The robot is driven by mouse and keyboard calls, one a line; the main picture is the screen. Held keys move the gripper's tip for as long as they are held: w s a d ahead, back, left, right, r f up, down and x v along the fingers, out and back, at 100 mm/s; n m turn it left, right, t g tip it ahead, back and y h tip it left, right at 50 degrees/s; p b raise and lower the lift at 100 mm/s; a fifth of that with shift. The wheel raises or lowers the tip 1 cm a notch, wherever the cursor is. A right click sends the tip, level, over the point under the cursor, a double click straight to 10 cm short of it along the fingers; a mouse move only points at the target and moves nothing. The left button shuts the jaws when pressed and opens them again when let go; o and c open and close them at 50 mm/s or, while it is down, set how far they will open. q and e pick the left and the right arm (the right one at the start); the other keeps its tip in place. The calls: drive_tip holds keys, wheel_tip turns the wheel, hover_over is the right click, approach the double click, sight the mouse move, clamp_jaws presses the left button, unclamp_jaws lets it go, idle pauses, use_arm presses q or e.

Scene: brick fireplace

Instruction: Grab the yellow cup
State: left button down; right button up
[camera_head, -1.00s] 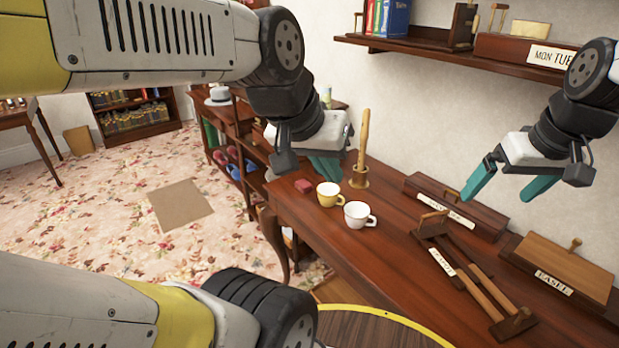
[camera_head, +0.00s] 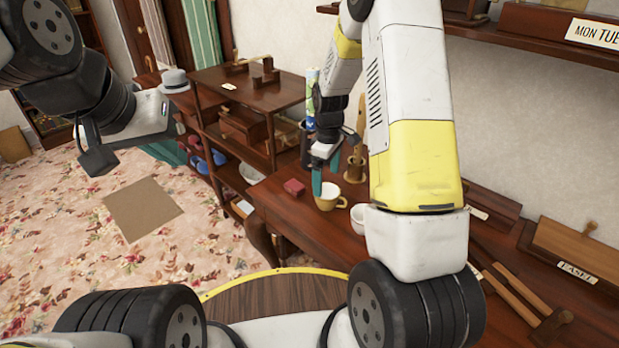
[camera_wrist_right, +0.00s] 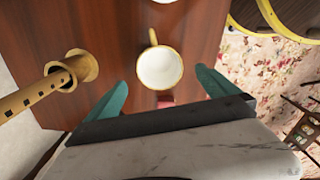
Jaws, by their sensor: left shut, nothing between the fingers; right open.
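The yellow cup (camera_head: 329,203) stands upright on the dark wooden desk. In the right wrist view the yellow cup (camera_wrist_right: 160,69) shows its pale inside, with its handle pointing up in the picture. My right gripper (camera_head: 325,178) is open just above and behind the cup. In the wrist view its teal fingers (camera_wrist_right: 163,88) lie on either side of the cup's lower part, with gaps, not gripping it. My left gripper (camera_head: 166,152) is shut and empty, over the floor at the left, partly hidden by its own wrist.
A white cup (camera_head: 358,216) stands right of the yellow one, partly hidden by my right arm. A red block (camera_head: 293,187) lies left of it. A wooden flute in a holder (camera_wrist_right: 75,68) stands close by. A wooden shelf unit (camera_head: 250,95) is behind.

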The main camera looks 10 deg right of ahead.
sight(327, 191)
drive_tip(key=f, duration=0.6)
drive_tip(key=shift+s+d, duration=0.15)
drive_tip(key=shift+d, duration=0.05)
drive_tip(key=shift+r, duration=0.1)
drive_tip(key=c, duration=1.6)
